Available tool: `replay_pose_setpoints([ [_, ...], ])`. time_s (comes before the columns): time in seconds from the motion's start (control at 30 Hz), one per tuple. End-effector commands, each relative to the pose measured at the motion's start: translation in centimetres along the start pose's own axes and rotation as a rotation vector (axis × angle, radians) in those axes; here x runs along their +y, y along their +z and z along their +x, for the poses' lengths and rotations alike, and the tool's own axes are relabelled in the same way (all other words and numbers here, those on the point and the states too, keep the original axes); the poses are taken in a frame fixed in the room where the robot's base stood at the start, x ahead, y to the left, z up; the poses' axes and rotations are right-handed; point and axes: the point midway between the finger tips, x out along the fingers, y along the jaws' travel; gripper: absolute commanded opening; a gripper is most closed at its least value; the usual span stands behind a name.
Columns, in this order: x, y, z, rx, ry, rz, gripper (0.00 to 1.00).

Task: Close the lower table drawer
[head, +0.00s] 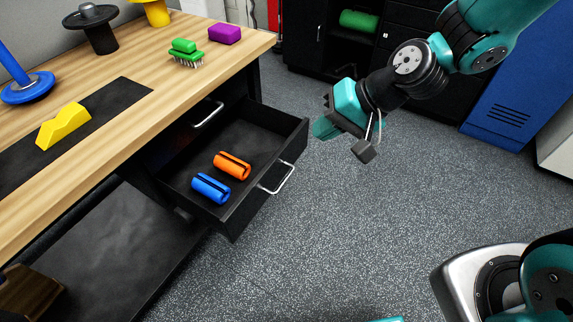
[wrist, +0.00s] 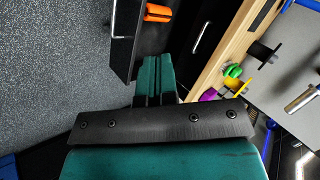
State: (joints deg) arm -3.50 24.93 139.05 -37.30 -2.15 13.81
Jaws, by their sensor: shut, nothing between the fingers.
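The lower table drawer (head: 293,150) is black and stands pulled out from under the wooden-topped table. Its silver handle (head: 279,180) is on the front panel. An orange foam grip (head: 233,165) and a blue foam grip (head: 211,188) lie inside it. My gripper (head: 322,128) is shut and empty, just right of the drawer front's far corner. I cannot tell its exact gap to the panel. In the wrist view my teal fingers (wrist: 155,68) are together, and the drawer's front panel (wrist: 127,45) lies ahead with the orange grip behind it.
The upper drawer's handle (head: 208,115) sits close to the table edge, and that drawer looks shut. The wooden tabletop (head: 140,65) holds a yellow block (head: 63,126), a green brush (head: 186,55) and a purple block (head: 224,34). Speckled floor (head: 350,230) is clear in front of the drawer.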

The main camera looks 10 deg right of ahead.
Motion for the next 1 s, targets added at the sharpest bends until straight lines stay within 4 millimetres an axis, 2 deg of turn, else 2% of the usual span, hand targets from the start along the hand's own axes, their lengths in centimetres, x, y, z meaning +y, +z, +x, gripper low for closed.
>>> replay_pose_setpoints([
  [0.03, 3.0, -0.7, 3.0, 0.032, -0.016, 0.097, 0.0],
  [0.1, 5.6, -1.8, 5.4, 0.089, -0.039, 0.21, 0.0],
  [0.2, 8.8, -2.8, 8.0, 0.157, -0.06, 0.338, 0.0],
  [0.3, 10.9, -3.3, 9.4, 0.206, -0.071, 0.422, 0.0],
  [0.4, 11.9, -3.5, 10.2, 0.232, -0.077, 0.464, 0.0],
  [0.57, 12.1, -3.9, 11.6, 0.239, -0.078, 0.474, 0.0],
  [1.0, 11.9, -6.0, 20.3, 0.236, -0.078, 0.47, 0.0],
])
